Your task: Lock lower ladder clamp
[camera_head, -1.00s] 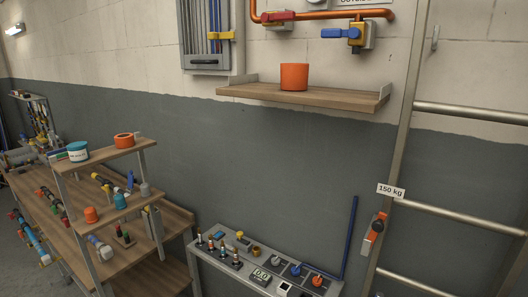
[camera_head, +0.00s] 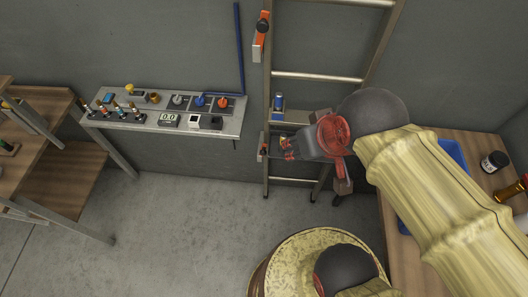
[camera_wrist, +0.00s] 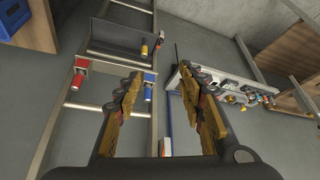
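The ladder (camera_head: 318,76) stands against the grey wall, and in the wrist view the ladder (camera_wrist: 110,107) fills the left half. The lower clamp (camera_head: 263,150) is a small orange and dark piece low on the left rail; it seems to be the small orange piece (camera_wrist: 158,43) in the wrist view. The upper clamp (camera_head: 261,36), orange with a black knob, sits higher on that rail; its orange and white body (camera_wrist: 166,146) shows in the wrist view. My gripper (camera_head: 287,147) is in front of the lower ladder. In the wrist view my open gripper (camera_wrist: 168,92) holds nothing.
A blue can (camera_head: 278,102) in a holder and a grey tray (camera_head: 288,116) are on the ladder. A control bench (camera_head: 150,124) stands left, a wooden table (camera_head: 465,143) right. Floor between is clear.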

